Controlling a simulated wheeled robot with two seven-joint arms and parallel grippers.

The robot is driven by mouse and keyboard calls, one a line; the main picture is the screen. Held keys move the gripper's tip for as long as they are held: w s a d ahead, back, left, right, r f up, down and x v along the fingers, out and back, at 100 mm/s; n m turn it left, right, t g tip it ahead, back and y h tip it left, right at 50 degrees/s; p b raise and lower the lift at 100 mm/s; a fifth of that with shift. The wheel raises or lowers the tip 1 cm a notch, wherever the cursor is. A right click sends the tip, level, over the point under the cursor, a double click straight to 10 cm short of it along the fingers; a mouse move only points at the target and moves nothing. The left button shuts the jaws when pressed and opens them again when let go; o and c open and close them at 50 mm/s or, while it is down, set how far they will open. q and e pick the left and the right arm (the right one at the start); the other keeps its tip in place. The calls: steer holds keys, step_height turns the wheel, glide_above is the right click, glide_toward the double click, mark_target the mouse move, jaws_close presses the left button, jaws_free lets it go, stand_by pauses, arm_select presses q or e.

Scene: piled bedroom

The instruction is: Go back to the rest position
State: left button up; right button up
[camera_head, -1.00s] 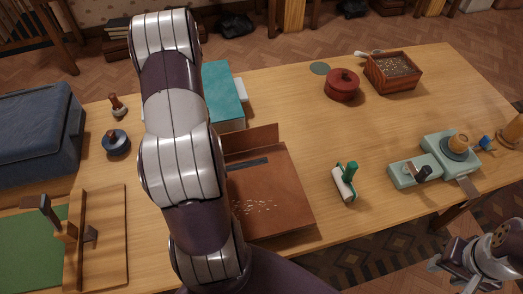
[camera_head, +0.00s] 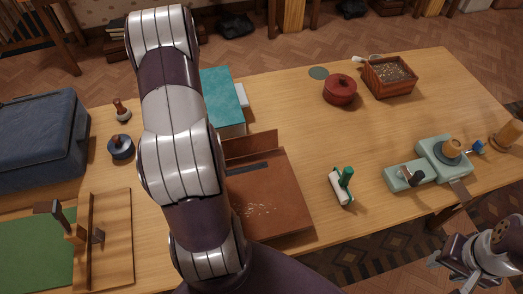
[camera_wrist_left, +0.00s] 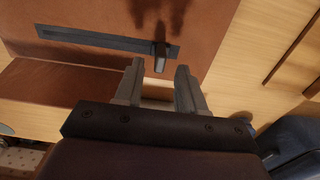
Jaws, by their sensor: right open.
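My left arm (camera_head: 180,150) rises across the left-centre of the head view, and its gripper is hidden there. In the left wrist view, my left gripper (camera_wrist_left: 158,80) has its two fingers apart with nothing held between them. It is over the brown board (camera_wrist_left: 60,22) with a dark metal strip. My right gripper (camera_head: 450,276) is at the bottom right of the head view, open and empty, off the table's front edge.
The wooden table (camera_head: 290,105) holds a brown board (camera_head: 275,200), teal book (camera_head: 222,95), green-handled roller (camera_head: 342,186), pale green device (camera_head: 432,165), red pot (camera_head: 340,90), wooden box (camera_head: 390,77) and blue case (camera_head: 40,140). Free tabletop lies right of the board.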

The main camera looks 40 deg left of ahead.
arm_select(q)
step_height(320, 180, up, 2)
steer(key=shift+r+p, duration=0.25)
steer(key=shift+p, duration=0.55)
steer(key=shift+f, duration=0.1)
arm_select(e)
step_height(320, 180, up, 2)
steer(key=shift+r, duration=0.1)
arm_select(q)
steer(key=shift+s+d, duration=0.15)
steer(key=w+d+r+m, duration=0.1)
steer(key=d+r+m, duration=0.2)
steer(key=d, duration=0.4)
steer(key=w+d+r+m+t, duration=0.1)
steer(key=d+r+m, duration=0.3)
steer(key=d, duration=0.4)
steer(key=w+d+r+m, duration=0.2)
steer(key=d+r+m, duration=0.1)
steer(key=d+r, duration=0.3)
steer(key=shift+w+d, duration=0.15)
steer(key=shift+d, duration=1.1)
arm_select(e)
steer(key=shift+w+a, duration=0.1)
